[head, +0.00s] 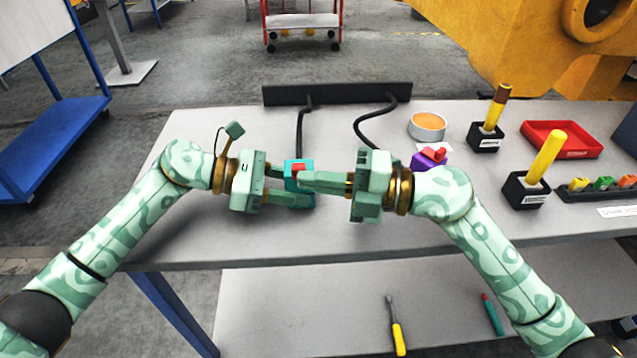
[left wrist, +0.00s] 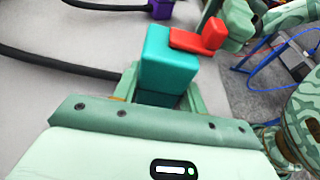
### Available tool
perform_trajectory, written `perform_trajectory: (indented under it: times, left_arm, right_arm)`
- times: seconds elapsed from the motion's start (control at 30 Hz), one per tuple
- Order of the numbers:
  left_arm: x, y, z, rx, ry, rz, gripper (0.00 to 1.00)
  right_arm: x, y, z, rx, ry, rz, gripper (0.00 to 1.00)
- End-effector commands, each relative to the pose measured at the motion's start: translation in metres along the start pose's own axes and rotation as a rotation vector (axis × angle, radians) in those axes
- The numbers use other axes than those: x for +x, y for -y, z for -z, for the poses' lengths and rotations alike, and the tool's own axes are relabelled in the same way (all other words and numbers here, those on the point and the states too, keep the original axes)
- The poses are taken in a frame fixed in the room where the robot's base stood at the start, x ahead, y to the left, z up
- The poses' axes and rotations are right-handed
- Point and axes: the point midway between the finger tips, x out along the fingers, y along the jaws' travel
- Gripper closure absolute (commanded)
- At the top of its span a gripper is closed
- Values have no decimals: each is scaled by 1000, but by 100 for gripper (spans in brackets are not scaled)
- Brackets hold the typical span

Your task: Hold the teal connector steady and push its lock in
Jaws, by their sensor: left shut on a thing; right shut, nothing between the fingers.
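The teal connector (head: 291,166) is a small block at the end of a black cable, above the table in front of the dark panel. My left gripper (head: 306,187) is shut on it from the left. In the left wrist view, the teal connector (left wrist: 168,58) stands between the left fingers. Its red lock (left wrist: 200,38) sticks out of one side; in the head view the red lock (head: 298,169) shows only partly. My right gripper (head: 305,180) is shut and empty, its fingertips close to the lock. I cannot tell whether they touch it.
A purple connector (head: 428,158) with a red lock lies behind my right wrist on a second cable. A round tin (head: 427,126), black holders with yellow handles and a red tray (head: 562,139) stand to the right. The table's front middle is clear.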

Motion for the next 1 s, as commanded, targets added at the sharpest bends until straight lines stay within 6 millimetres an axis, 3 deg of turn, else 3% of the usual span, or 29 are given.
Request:
perform_trajectory:
  times: [0.13,0.37,0.73,0.87,1.0]
  left_arm:
    - [0,0,1,-1,-1,1,71]
    - [0,1,1,-1,-1,2,69]
    - [2,2,0,0,1,8,68]
    - [2,2,0,0,1,9,67]
    - [1,2,0,0,1,6,70]
  right_arm:
    - [0,0,-1,0,0,0,100]
    - [6,0,-25,-2,2,1,100]
    - [6,0,-27,-2,5,3,100]
    - [6,-14,-27,-5,3,1,100]
    - [6,-42,-26,-9,2,-1,100]
